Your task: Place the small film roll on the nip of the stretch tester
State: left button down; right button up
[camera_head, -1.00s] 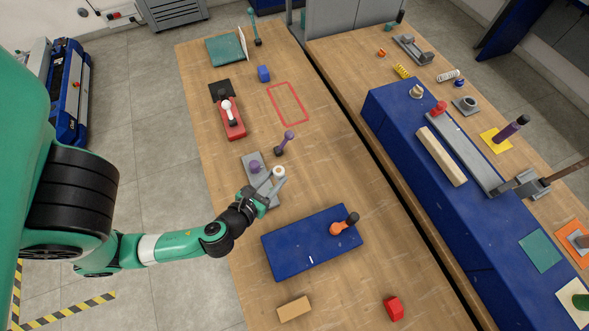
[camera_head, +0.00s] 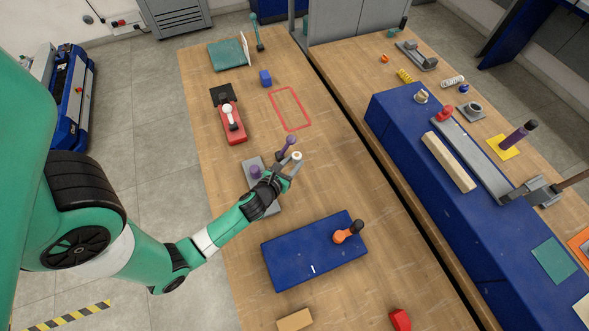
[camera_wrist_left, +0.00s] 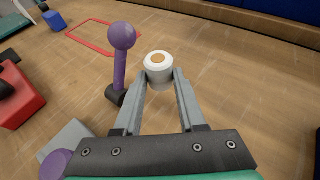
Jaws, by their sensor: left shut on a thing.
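The small film roll (camera_head: 297,156) is white with an orange-brown core and also shows in the left wrist view (camera_wrist_left: 159,68). My left gripper (camera_head: 291,162) is shut on it, one grey finger on each side, and holds it upright; its height above the table is hard to tell. A purple ball-topped lever (camera_head: 289,144) on a dark foot stands just left of the roll, apart from it, and shows large in the wrist view (camera_wrist_left: 121,60). A grey plate (camera_head: 250,165) with a purple knob (camera_head: 256,172) lies behind the gripper, partly hidden. I cannot tell which device is the stretch tester.
A blue block (camera_head: 300,255) with an orange-and-black handle (camera_head: 346,233) stands nearer. A red device (camera_head: 233,132) with a white lever is at the left. A red outline (camera_head: 290,108) marks bare table farther back. The table right of the roll is clear.

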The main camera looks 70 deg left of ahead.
pick_arm(q)
jog(key=shift+w+a+f, duration=0.15)
jog(key=shift+f, duration=0.05)
jog(key=f+b, duration=0.3)
jog(key=f, duration=0.1)
jog(key=shift+w+a, duration=0.25)
jog(key=shift+w, duration=0.05)
jog(key=shift+r, duration=0.1)
jog(key=shift+c, duration=2.4)
grip_release()
jog(key=shift+s, duration=0.1)
